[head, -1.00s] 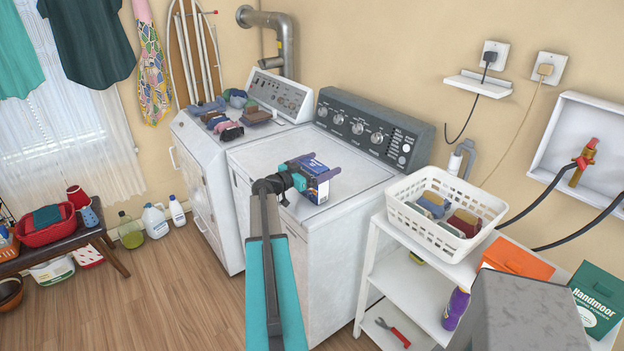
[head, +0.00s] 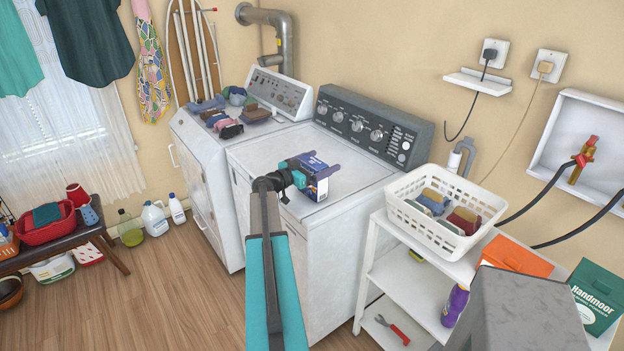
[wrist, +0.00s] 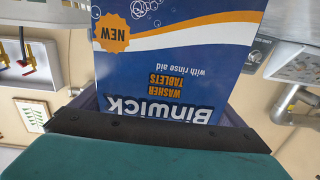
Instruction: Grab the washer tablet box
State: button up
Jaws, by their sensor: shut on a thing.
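The washer tablet box (head: 317,184) is blue and white with an orange mark, and it is at the front part of the washer top (head: 350,185) in the head view. My gripper (head: 310,172) is shut on it, with one finger on each side. In the wrist view the box (wrist: 180,55) fills the middle, its "Binwick Washer Tablets" label upside down. My gripper (wrist: 165,115) shows along the bottom there. I cannot tell whether the box's base touches the washer top.
Folded clothes (head: 225,115) lie on the dryer at the left. The washer's control panel (head: 365,125) rises behind the box. The washer top around the box is clear.

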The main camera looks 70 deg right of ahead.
jog(key=shift+r, duration=0.15)
notch_tip(320, 180, up, 28)
jog(key=b, duration=0.8)
dwell(0.5)
dwell(0.5)
